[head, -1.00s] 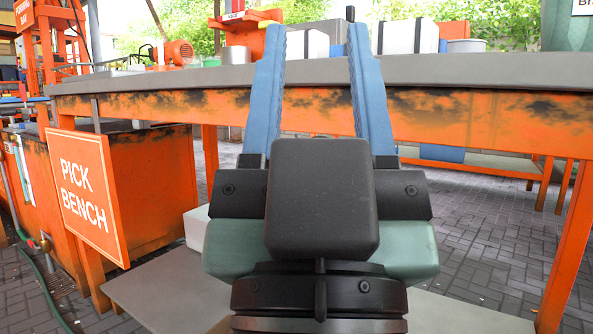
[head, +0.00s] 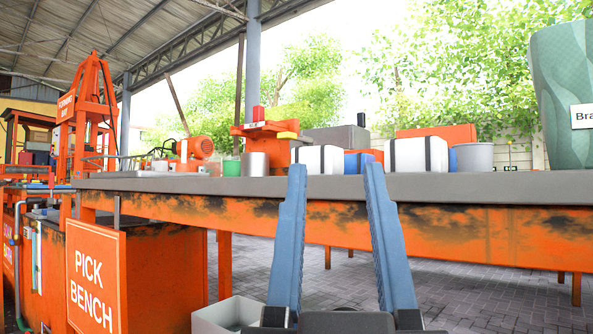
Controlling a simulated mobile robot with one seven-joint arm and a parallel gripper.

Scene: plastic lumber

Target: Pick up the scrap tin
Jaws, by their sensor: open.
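No label marks the scrap tin, so I cannot tell for sure which vessel it is. A silver metal tin (head: 256,164) stands upright on the bench top, left of my gripper. A wider pale grey tin or cup (head: 473,157) stands on the bench to the right. My gripper (head: 335,170) has two blue fingers, open and spread apart with nothing between them. Its fingertips overlap the bench's front edge in the picture; their distance from the bench is hard to tell.
The orange pick bench (head: 440,188) spans the view. On it are a green cup (head: 231,168), white boxes with dark bands (head: 419,155), an orange machine (head: 268,130) and a large green container (head: 565,90). A light open box (head: 228,316) is below.

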